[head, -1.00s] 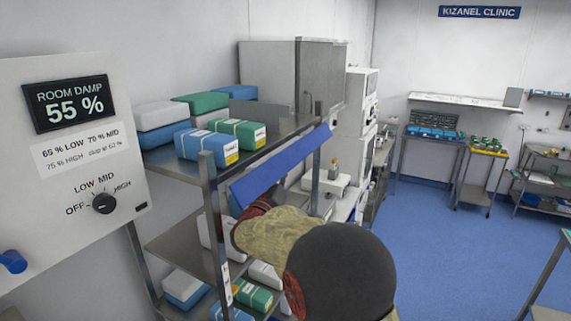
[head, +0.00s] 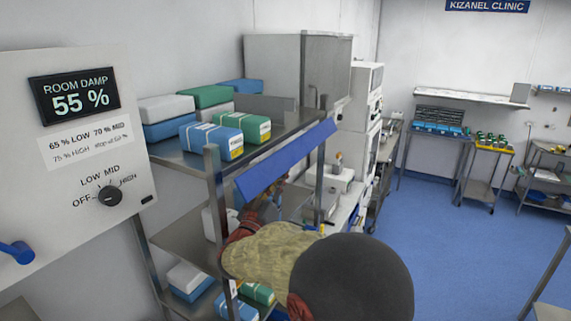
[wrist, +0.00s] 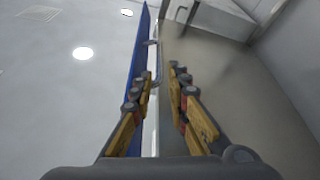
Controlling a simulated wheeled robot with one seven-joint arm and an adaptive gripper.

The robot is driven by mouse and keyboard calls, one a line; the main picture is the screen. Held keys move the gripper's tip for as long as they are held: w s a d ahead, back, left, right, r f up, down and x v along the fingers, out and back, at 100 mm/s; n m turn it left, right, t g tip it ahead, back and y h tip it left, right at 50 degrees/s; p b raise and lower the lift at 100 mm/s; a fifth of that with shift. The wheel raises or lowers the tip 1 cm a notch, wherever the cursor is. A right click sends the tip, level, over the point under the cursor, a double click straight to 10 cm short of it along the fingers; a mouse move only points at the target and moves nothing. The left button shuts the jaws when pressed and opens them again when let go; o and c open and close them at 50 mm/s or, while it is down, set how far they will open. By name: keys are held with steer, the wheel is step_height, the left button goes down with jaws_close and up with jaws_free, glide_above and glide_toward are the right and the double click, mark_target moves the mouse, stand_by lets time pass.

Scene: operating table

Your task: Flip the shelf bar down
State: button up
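The shelf bar (head: 287,162) is a long blue strip along the front edge of the rack's top shelf. It slants outward from the edge. In the head view my gripper (head: 266,200) is just below the bar's lower edge, partly hidden by my forearm. Whether a finger touches the bar is unclear.
The metal rack (head: 216,195) holds blue, green and white packs (head: 211,140) on its top shelf, with more packs lower down. A control panel (head: 80,150) stands at the left. White machines (head: 362,110) are beyond the rack. The blue floor (head: 440,240) at right is clear.

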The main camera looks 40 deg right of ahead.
steer(key=v, duration=0.3)
steer(key=shift+s+a, duration=0.15)
steer(key=shift+a, duration=0.05)
steer(key=shift+f, duration=0.1)
stand_by(0.4)
